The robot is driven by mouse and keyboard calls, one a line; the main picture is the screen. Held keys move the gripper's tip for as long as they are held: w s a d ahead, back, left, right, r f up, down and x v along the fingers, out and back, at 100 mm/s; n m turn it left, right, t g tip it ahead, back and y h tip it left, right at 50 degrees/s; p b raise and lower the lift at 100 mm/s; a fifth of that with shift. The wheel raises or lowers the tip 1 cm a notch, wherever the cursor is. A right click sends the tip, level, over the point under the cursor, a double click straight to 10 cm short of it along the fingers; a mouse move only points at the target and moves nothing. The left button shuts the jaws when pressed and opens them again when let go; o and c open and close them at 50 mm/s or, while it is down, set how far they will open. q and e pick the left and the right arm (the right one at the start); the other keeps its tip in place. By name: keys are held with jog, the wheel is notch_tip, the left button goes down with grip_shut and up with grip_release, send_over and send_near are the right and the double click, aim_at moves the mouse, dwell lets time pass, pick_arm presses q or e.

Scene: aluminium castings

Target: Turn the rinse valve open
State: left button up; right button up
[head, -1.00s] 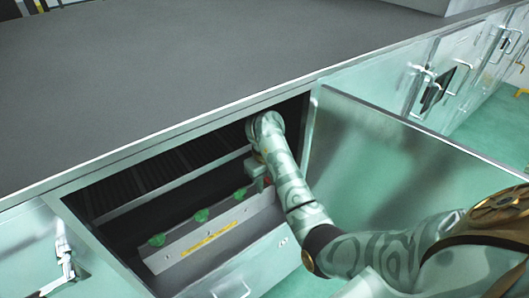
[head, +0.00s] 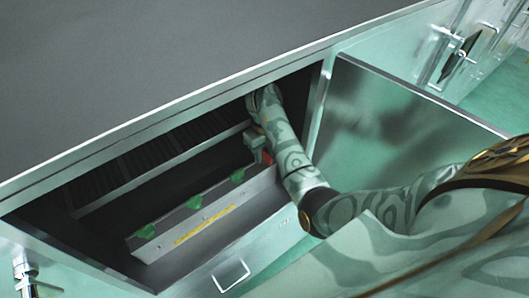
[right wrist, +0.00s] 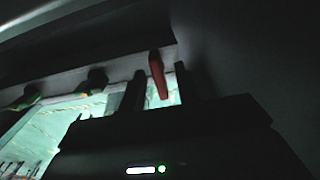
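A red valve handle (head: 267,158) shows at the right end of a grey manifold (head: 165,238) inside the open cabinet. Three green handles, such as the nearest one (head: 146,231), sit along the same manifold. No readable label tells me which is the rinse valve. My right gripper (head: 257,148) is inside the cabinet at the red handle, which it partly hides. In the right wrist view, the red handle (right wrist: 157,74) hangs between the two dark fingers of my right gripper (right wrist: 158,88). The fingers are apart, with gaps beside the handle. My left gripper is out of view.
The cabinet opening's frame and the grey bench top (head: 150,80) lie close above my right arm. An open door panel (head: 400,120) stands to its right. A front panel with a pull handle (head: 232,276) is below the manifold.

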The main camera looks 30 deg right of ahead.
jog(key=shift+s+a+r, duration=0.1)
grip_shut()
